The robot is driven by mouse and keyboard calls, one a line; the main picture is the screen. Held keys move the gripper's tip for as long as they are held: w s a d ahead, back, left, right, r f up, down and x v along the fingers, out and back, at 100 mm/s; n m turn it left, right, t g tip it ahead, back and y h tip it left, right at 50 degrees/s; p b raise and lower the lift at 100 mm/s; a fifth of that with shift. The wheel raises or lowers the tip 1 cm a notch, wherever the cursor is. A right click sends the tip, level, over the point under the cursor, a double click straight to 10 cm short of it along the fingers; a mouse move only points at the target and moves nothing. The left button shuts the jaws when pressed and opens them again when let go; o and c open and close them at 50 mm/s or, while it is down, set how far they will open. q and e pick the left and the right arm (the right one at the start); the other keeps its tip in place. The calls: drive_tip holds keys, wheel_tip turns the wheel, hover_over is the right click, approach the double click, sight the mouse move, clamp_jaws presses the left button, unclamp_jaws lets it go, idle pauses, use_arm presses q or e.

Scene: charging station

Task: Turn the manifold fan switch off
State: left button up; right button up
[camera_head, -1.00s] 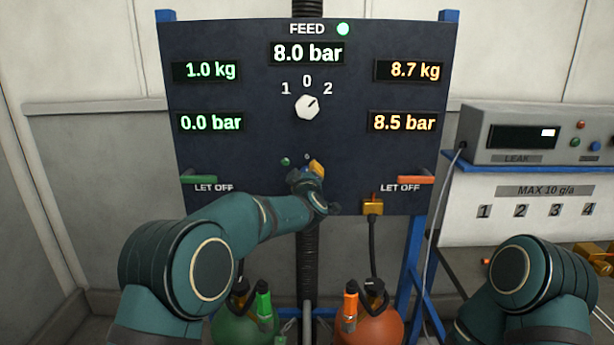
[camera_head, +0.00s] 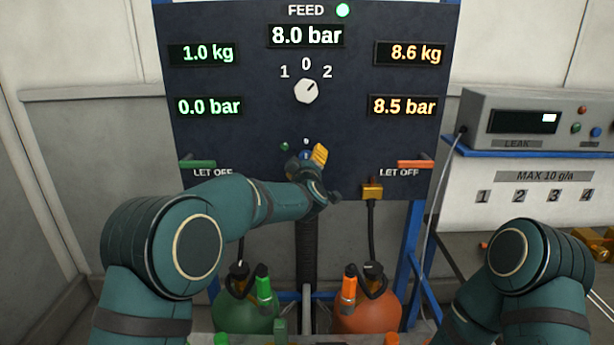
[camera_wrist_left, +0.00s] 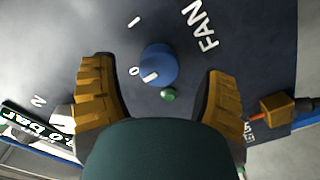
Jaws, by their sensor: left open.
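The blue fan switch (camera_wrist_left: 158,63) is a round knob on the dark panel (camera_wrist_left: 255,75), beside the word FAN and the marks 0 and 1. Its white line lies on the side near the 0; the exact angle is hard to tell. A small green lamp (camera_wrist_left: 169,95) sits beside it. My left gripper (camera_wrist_left: 158,70) is open, with one yellow-tipped finger on each side of the knob and visible gaps between. In the head view the left gripper (camera_head: 312,160) is in front of the lower panel and partly hides the blue knob (camera_head: 304,155). My right gripper is out of view.
Above are the feed knob (camera_head: 306,91) and lit displays. Green (camera_head: 198,163) and orange (camera_head: 415,164) let-off levers flank the gripper. A green cylinder (camera_head: 240,312) and an orange cylinder (camera_head: 368,312) stand below. A leak meter (camera_head: 540,125) is at right.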

use_arm(q)
drive_tip(key=s, duration=1)
